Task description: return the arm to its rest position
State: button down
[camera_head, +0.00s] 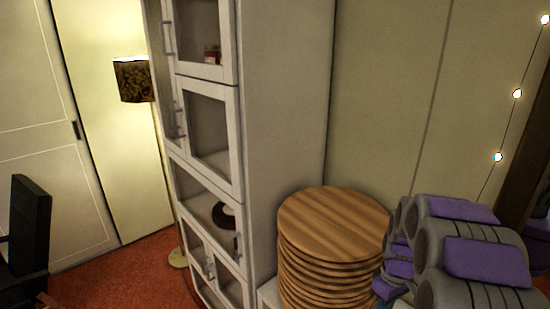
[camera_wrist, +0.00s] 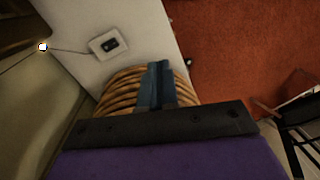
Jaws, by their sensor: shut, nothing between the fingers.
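My gripper (camera_wrist: 159,72) shows in the wrist view with its two dark blue-grey fingers together and nothing between them. It is in front of a stack of round wooden turntables (camera_wrist: 122,90), hiding part of it; I cannot tell whether they touch. In the head view the same stack (camera_head: 333,222) stands at the lower middle. My grey arm with purple pads (camera_head: 486,258) fills the lower right, just right of the stack and overlapping its edge. The fingertips cannot be made out clearly in the head view.
A tall white cabinet (camera_head: 280,120) with glass doors stands left of the stack. A lamp (camera_head: 134,80) and a black chair (camera_head: 30,235) are farther left. A white surface (camera_wrist: 150,47) holding a small plate-like item (camera_wrist: 109,44) borders open red floor (camera_wrist: 235,50).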

jog(key=s+a+r+m, duration=0.3)
jog(key=s+a+r, duration=0.5)
jog(key=s, duration=0.4)
jog(key=s+a+m+b, duration=0.1)
jog(key=s+a, duration=0.5)
jog(key=s, duration=1.1)
jog(key=shift+s+r+m+g+h, duration=0.3)
jog(key=shift+s+m+h, duration=0.1)
jog(key=shift+m, duration=0.5)
jog(key=c, duration=1.9)
grip_release()
jog(key=shift+a, duration=0.1)
